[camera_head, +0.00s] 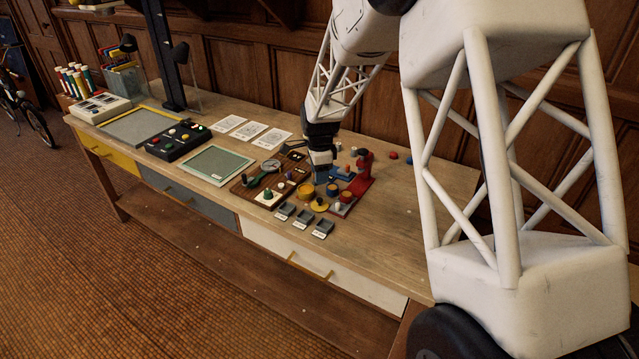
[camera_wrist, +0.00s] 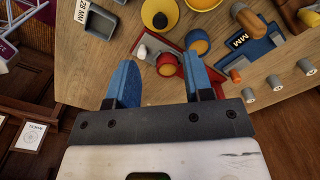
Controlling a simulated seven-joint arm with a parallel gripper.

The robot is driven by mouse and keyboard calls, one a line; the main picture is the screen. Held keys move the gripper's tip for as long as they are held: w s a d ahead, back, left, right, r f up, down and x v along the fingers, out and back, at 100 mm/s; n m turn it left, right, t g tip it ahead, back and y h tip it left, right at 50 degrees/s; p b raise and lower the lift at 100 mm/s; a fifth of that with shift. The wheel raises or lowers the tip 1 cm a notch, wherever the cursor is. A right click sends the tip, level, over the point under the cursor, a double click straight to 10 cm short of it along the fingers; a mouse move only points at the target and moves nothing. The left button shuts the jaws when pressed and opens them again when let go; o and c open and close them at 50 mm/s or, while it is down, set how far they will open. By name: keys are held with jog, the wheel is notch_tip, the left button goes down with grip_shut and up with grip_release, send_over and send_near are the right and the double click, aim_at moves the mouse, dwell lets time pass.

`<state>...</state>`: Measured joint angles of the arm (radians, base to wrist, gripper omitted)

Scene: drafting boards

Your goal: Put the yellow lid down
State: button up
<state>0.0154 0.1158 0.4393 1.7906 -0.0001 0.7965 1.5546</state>
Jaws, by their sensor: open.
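The yellow lid (camera_head: 318,206) is a round disc with a small dark knob, lying on the bench near the small grey trays. It also shows at the top edge of the wrist view (camera_wrist: 150,9), partly cut off. A yellow round pot (camera_head: 305,192) stands just behind it, apart from the lid. My gripper (camera_head: 322,172) is above the bench, behind the lid and pot. In the wrist view its two blue fingers (camera_wrist: 163,82) are spread, with nothing held between them. The lid is beyond the fingertips and is not touched.
A red stand (camera_head: 362,172) is right of my gripper. A blue tray (camera_wrist: 243,45) with pegs is close by. A wooden board (camera_head: 250,184) with tools lies to the left, and small grey trays (camera_head: 303,217) are in front.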

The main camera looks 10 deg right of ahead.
jog(key=shift+r, duration=0.8)
jog(key=s+r+n+t, duration=0.1)
jog(key=s+r+n, duration=0.3)
jog(key=s+r, duration=0.5)
jog(key=s+r+n, duration=0.4)
jog(key=s+r, duration=0.2)
jog(key=s, duration=0.5)
jog(key=s+r+n+t, duration=0.1)
jog(key=s+r+n, duration=0.2)
jog(key=s+n, duration=0.6)
jog(key=s, duration=1.5)
jog(key=shift+s+a+n+t, duration=0.2)
jog(key=shift+a+n+t, duration=0.1)
jog(key=shift+a+n, duration=0.1)
